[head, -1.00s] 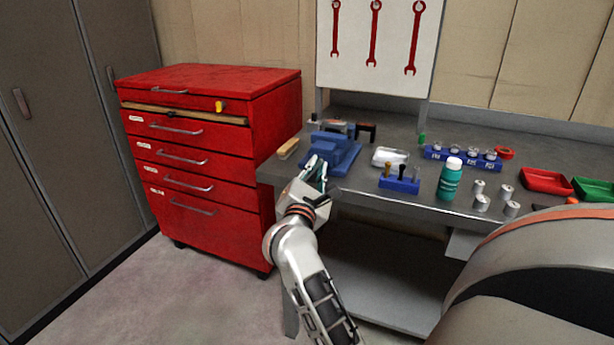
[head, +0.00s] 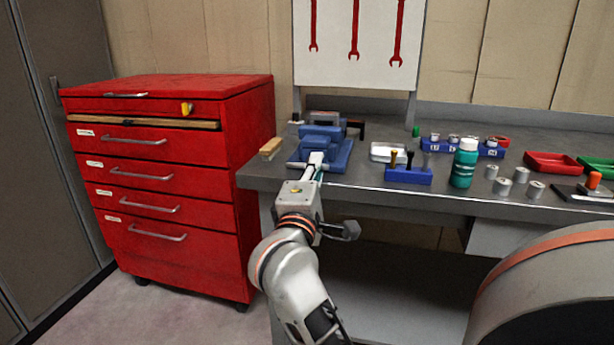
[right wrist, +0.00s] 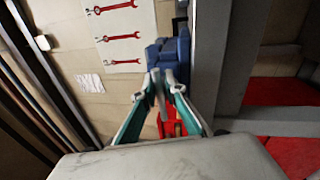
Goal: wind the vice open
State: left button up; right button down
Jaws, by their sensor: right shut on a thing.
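The blue vice (head: 335,152) stands at the left front of the grey workbench. It also shows in the right wrist view (right wrist: 176,52), beyond the fingertips. My right gripper (head: 317,166) is at the front of the vice. In the right wrist view my right gripper (right wrist: 159,90) has its fingers close together on a thin grey bar, which looks like the vice handle. The fingers hide much of this bar, and the vice's jaw gap cannot be made out. My left gripper is not in view.
A red drawer cabinet (head: 250,160) stands left of the workbench (head: 385,190). A wooden-backed brush (head: 270,146) lies left of the vice. To its right are a blue tool holder (head: 408,176), a teal bottle (head: 465,165), metal cylinders (head: 502,186) and a red tray (head: 553,162).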

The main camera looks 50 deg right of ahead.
jog(key=shift+w+a+f+m+b, duration=0.15)
jog(key=shift+w+f+m+b, duration=0.15)
jog(key=shift+f, duration=0.1)
jog(key=shift+r+m, duration=0.15)
jog(key=shift+m, duration=0.15)
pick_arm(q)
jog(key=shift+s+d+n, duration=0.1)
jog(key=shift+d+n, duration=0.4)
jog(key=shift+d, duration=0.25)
pick_arm(e)
jog(key=shift+r, duration=0.1)
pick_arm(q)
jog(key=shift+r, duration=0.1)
pick_arm(e)
jog(key=shift+r, duration=0.1)
jog(key=c, duration=2)
grip_release()
jog(key=shift+w+a, duration=0.1)
jog(key=shift+w, duration=0.1)
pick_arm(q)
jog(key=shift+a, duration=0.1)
pick_arm(e)
jog(key=shift+s, duration=0.15)
